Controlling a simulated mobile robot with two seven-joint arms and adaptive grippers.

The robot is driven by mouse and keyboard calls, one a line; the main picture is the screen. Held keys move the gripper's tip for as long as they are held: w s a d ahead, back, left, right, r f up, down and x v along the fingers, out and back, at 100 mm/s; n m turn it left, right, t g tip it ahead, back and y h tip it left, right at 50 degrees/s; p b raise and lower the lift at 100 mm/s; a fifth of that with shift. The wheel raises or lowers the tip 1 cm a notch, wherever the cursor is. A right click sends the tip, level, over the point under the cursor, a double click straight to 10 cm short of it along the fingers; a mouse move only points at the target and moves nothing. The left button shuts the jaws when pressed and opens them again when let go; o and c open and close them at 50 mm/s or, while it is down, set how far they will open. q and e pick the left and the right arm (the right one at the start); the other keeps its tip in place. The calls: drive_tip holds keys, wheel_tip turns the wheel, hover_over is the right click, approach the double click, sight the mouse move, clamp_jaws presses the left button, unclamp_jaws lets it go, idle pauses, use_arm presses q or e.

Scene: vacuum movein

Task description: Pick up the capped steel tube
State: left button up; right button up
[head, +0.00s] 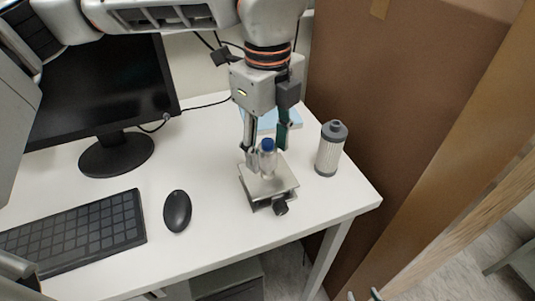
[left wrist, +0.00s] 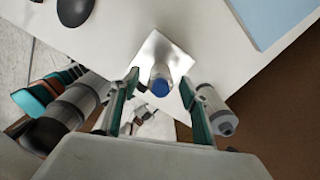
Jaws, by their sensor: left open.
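A small silvery, slightly see-through tube with a blue cap (head: 267,159) stands upright on the square steel top plate of a lab jack (head: 254,188). In the left wrist view the blue-capped tube (left wrist: 160,82) shows from above, between the fingers. My left gripper (head: 266,153) points down over the jack and is open, with one finger on each side of the tube. In the left wrist view there are gaps between the tube and both fingertips (left wrist: 159,84). The fingertips of my right gripper (head: 363,296) show apart at the bottom edge of the head view.
A grey ribbed cylinder with a dark top (head: 331,149) stands close to the right of the jack. A mouse (head: 177,211), keyboard (head: 75,233) and monitor (head: 105,100) are to the left. A light blue flat item (head: 268,121) lies behind. A brown panel (head: 400,110) borders the desk's right side.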

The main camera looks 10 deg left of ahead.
use_arm(q)
drive_tip(key=shift+f, duration=0.7)
drive_tip(key=c, duration=1.3)
drive_tip(key=shift+r, duration=0.1)
